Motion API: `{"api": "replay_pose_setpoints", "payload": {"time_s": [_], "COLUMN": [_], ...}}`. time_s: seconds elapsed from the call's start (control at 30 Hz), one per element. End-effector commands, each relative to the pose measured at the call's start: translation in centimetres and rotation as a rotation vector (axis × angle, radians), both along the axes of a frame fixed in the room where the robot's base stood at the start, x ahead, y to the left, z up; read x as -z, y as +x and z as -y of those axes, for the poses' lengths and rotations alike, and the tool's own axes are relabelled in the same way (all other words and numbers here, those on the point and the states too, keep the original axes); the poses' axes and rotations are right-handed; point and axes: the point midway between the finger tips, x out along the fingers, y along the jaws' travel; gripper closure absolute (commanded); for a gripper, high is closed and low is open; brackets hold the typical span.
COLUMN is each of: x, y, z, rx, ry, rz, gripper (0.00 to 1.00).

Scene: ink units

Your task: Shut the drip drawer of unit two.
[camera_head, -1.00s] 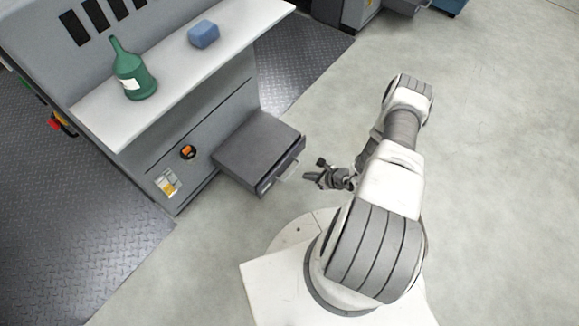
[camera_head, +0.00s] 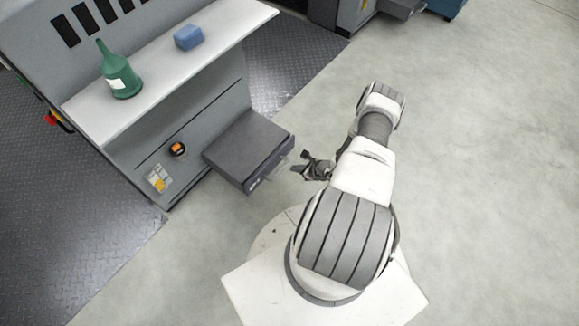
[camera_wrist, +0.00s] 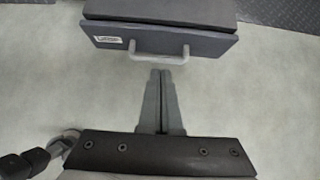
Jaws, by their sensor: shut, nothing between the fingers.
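The drip drawer (camera_head: 248,149) is a dark grey box that sticks out from the front of the grey ink unit (camera_head: 201,121). In the wrist view the drawer front (camera_wrist: 112,37) has a pale bar handle (camera_wrist: 160,56) and a small white label, too small to read. My gripper (camera_head: 298,168) is just to the right of the drawer front in the head view. In the wrist view my gripper (camera_wrist: 160,73) has its two fingers together and empty, pointing at the handle, with its tips close to it. I cannot tell whether they touch it.
A white shelf (camera_head: 150,85) on the unit holds a green bottle (camera_head: 122,76) and a blue block (camera_head: 188,38). An orange knob (camera_head: 178,149) is left of the drawer. Another unit (camera_head: 352,14) stands at the back. The pale floor (camera_head: 480,180) on the right is clear.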

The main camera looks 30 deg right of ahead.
Motion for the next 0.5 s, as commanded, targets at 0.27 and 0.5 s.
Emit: {"api": "replay_pose_setpoints", "payload": {"time_s": [0.27, 0.5], "x": [4.9, 5.9], "y": [4.0, 7.4], "z": [-1.6, -2.7], "rx": [-0.004, -0.004], "ry": [-0.002, -0.001], "rz": [0.001, 0.003], "gripper": [1.0, 1.0]}}
